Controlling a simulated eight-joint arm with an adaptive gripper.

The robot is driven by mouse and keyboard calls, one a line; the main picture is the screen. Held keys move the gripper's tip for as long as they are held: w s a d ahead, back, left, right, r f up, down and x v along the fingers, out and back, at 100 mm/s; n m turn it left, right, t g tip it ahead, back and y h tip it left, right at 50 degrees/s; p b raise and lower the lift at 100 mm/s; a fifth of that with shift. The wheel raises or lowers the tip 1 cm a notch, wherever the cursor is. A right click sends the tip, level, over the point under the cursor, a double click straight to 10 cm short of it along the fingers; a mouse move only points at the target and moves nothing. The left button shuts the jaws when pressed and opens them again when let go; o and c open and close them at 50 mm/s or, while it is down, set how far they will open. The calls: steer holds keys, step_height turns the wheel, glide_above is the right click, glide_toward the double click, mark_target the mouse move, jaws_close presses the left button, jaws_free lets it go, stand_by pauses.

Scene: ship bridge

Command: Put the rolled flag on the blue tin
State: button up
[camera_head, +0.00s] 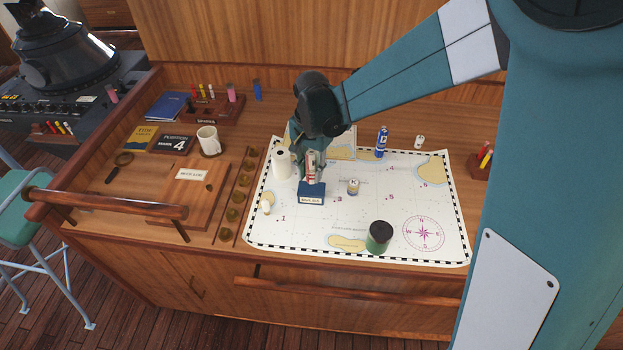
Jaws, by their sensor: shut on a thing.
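The blue tin (312,196) with a pale label on its front stands on the chart, left of the chart's middle. My gripper (311,170) points down right above the tin and is shut on a small upright thing with red and white on it, which looks like the rolled flag (310,160). The flag's lower end is at the tin's top in the picture. I cannot tell whether it touches the tin. My fingers hide part of the flag.
On the chart (290,228) stand a white roll (281,164), a small jar marked K (353,186), a blue can (381,142) and a dark green can (378,237). A white mug (208,141) and a wooden board (190,190) are left. The chart's right part is clear.

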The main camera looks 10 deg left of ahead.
mark_target(312, 152)
steer(key=shift+f, duration=1.8)
steer(key=shift+f, duration=0.15)
steer(key=o, duration=0.9)
steer(key=shift+r, duration=6.15)
